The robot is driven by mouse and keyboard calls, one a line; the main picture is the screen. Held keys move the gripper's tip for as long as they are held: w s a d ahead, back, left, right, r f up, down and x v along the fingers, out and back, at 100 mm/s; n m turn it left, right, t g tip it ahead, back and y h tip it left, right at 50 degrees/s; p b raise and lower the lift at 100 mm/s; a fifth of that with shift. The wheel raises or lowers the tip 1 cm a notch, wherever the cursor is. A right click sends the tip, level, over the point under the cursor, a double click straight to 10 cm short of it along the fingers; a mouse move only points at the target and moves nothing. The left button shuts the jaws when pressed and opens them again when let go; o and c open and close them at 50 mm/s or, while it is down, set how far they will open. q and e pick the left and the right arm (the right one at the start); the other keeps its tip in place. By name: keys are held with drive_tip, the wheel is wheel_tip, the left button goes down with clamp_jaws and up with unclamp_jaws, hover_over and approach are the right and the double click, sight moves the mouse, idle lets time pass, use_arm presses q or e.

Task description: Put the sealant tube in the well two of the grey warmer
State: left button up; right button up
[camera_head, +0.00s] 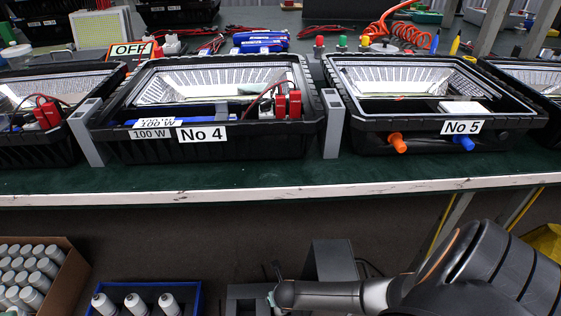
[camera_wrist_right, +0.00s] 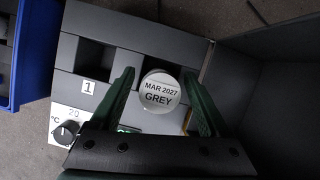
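The grey warmer (camera_wrist_right: 62,85) is in the right wrist view, with a dial, a "1" label and dark wells. Part of it shows at the bottom of the head view (camera_head: 246,292). The sealant tube (camera_wrist_right: 160,92), its round pale end reading "MAR 2027 GREY", is seen end-on over the well right of well one; how deep it sits is hidden. My right gripper (camera_wrist_right: 160,73) has its green fingers on either side of the tube, with a narrow gap showing on each side. No "2" label is visible. My left gripper is not in view.
A blue tray (camera_head: 196,300) with white tubes stands left of the warmer, beside a cardboard box (camera_head: 70,285) of tubes. A dark grey bin (camera_wrist_right: 275,85) adjoins the warmer's right. The green bench (camera_head: 230,178) with floodlight housings is beyond.

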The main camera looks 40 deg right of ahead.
drive_tip(key=shift+o, duration=0.3)
